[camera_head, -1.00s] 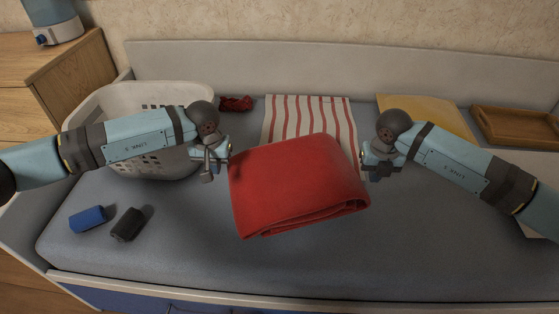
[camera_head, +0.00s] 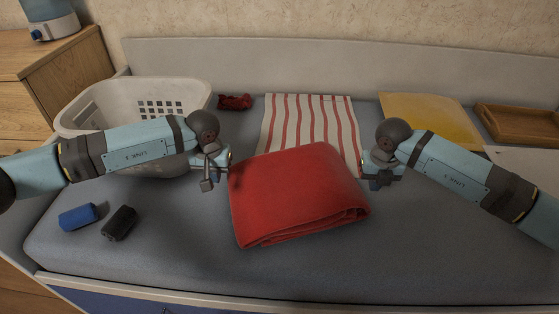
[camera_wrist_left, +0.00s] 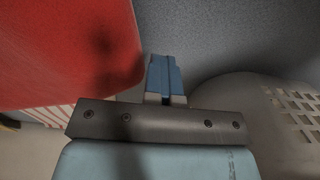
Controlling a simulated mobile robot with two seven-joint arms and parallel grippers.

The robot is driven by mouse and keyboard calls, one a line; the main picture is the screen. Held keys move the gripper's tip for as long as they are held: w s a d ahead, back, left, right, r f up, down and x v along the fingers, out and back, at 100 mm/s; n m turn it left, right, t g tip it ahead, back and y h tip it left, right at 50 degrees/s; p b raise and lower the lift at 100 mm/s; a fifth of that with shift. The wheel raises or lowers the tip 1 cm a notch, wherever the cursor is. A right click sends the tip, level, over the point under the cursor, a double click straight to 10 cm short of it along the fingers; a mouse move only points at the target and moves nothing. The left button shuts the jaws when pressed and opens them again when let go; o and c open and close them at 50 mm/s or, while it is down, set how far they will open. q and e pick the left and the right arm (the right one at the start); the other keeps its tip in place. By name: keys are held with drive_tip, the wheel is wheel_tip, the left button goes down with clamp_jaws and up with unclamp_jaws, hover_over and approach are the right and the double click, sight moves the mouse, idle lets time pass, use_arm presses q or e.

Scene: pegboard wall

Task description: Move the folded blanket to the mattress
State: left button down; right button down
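The folded red blanket (camera_head: 298,196) is in the middle of the head view, in front of a striped cloth, over the grey mattress (camera_head: 440,235). I cannot tell whether it rests on the mattress or hangs just above it. My left gripper (camera_head: 209,178) is at its left edge; in the left wrist view its blue fingers (camera_wrist_left: 165,78) are together with nothing between them, beside the red blanket (camera_wrist_left: 65,50). My right gripper (camera_head: 377,178) is by the blanket's right edge; its fingers are too small and dark to judge.
A white laundry basket (camera_head: 85,118) stands behind my left arm. A blue roll (camera_head: 78,217) and a black one (camera_head: 119,223) lie front left. The striped cloth (camera_head: 310,125), a small red cloth (camera_head: 235,102), a yellow cushion (camera_head: 430,118) and a wooden tray (camera_head: 515,125) are at the back.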

use_arm(q)
drive_tip(key=c, duration=1.8)
unclamp_jaws()
drive_tip(key=shift+a+r, duration=0.2)
drive_tip(key=shift+c, duration=0.2)
use_arm(e)
drive_tip(key=shift+d+r, duration=0.2)
drive_tip(key=shift+d, duration=0.1)
use_arm(q)
drive_tip(key=o, duration=0.4)
drive_tip(key=shift+a, duration=0.35)
use_arm(e)
drive_tip(key=shift+d, duration=0.35)
use_arm(q)
drive_tip(key=shift+o, duration=0.2)
drive_tip(key=shift+a, duration=0.25)
use_arm(e)
drive_tip(key=shift+d, duration=0.25)
drive_tip(key=c, duration=1.4)
unclamp_jaws()
use_arm(q)
drive_tip(key=shift+a, duration=0.1)
